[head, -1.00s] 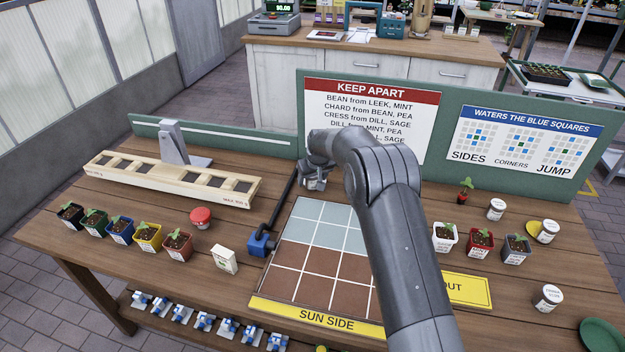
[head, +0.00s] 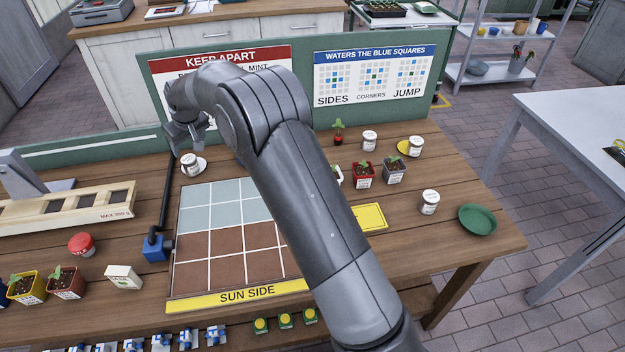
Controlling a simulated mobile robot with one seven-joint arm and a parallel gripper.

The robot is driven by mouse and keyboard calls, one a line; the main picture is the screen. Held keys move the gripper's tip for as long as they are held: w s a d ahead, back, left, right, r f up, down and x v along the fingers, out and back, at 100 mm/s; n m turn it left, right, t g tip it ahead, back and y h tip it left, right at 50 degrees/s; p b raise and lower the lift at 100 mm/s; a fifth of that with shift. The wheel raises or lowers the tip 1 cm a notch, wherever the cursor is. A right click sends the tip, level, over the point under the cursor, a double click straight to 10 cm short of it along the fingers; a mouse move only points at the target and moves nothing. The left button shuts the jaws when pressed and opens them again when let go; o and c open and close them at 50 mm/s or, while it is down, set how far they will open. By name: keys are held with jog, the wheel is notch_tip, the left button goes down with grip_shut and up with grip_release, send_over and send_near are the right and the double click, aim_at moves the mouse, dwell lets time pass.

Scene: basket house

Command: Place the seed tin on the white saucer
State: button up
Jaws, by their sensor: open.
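A small white tin with a dark label band (head: 189,163) stands upright on a white saucer (head: 202,165), just behind the back left corner of the square planting grid. The saucer's rim shows at the tin's right side. My gripper (head: 187,145) is open and just above this tin, with its fingers pointing down. It looks clear of the tin, though the gap is small. The tin's label is too small to read.
Other white tins stand at the right: one at the back (head: 369,141), one on a yellow saucer (head: 414,147), one nearer the front (head: 429,203). A green saucer (head: 477,220) lies at the right. Potted seedlings, a blue block (head: 156,248) and a green back board (head: 300,110) stand around the grid (head: 222,242).

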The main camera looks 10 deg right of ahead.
jog(key=s+d+r+m+t+h, duration=0.1)
jog(key=s+d+r+m, duration=0.2)
jog(key=s+d+r, duration=1.6)
jog(key=s+d+f+m, duration=0.1)
jog(key=s+d, duration=0.4)
jog(key=s, duration=0.3)
jog(key=s+d+f+m+h, duration=0.1)
jog(key=s+d, duration=0.4)
jog(key=s, duration=0.4)
jog(key=s+d+f+m+t, duration=0.1)
jog(key=s+d+m, duration=0.1)
jog(key=s+d, duration=0.3)
jog(key=s, duration=0.3)
jog(key=shift+s, duration=0.2)
jog(key=shift+r, duration=0.1)
